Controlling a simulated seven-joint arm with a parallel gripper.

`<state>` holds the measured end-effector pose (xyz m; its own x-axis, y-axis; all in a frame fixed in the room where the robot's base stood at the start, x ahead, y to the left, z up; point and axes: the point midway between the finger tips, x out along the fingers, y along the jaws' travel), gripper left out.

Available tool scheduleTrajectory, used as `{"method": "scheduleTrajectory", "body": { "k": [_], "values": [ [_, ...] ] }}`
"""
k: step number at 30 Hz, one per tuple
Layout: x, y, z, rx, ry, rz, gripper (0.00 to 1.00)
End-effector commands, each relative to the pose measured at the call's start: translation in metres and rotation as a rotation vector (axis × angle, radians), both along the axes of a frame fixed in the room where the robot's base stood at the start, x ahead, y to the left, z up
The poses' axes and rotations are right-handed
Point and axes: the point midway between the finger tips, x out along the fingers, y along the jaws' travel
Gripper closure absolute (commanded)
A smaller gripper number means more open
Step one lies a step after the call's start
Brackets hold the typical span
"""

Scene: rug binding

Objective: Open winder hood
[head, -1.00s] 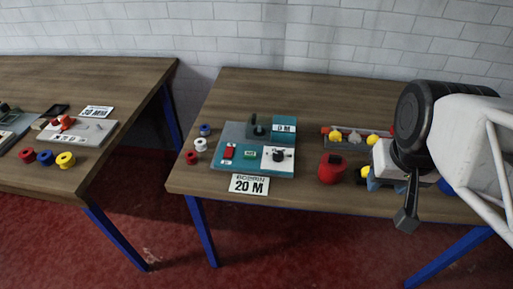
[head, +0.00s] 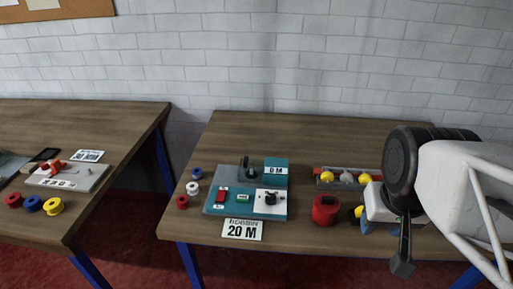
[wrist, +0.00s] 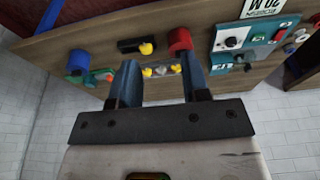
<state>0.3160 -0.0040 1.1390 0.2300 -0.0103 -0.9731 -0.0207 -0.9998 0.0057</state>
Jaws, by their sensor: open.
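The winder (head: 222,207) is a teal and grey unit on the middle table, with a "0 M" display, a red switch, a green button and a black knob on a white plate. A dark grey upright part (head: 250,174) stands at its back; I cannot tell whether it is the hood or how the hood stands. The winder also shows at the right of the wrist view (wrist: 226,62), turned over. My gripper (head: 380,228) is well to the right of the winder, above the table. Its two blue-grey fingers (wrist: 160,82) are apart with nothing between them.
A red cup (head: 325,209) stands between winder and gripper. A tray with yellow and grey balls (head: 345,186) lies behind it. Small spools (head: 193,188) and a "20 M" card (head: 242,230) lie by the winder. A second table (head: 120,125) stands left, across a gap.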

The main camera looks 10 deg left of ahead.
Motion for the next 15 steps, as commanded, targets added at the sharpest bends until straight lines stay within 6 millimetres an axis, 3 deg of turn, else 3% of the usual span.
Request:
{"method": "scheduleTrajectory", "body": {
  "k": [8, 15],
  "values": [
    [0.017, 0.005, 0.004, 0.004, 0.010, 0.003, 0.57],
    [0.059, 0.019, 0.011, 0.010, 0.032, 0.006, 0.57]
  ]
}}
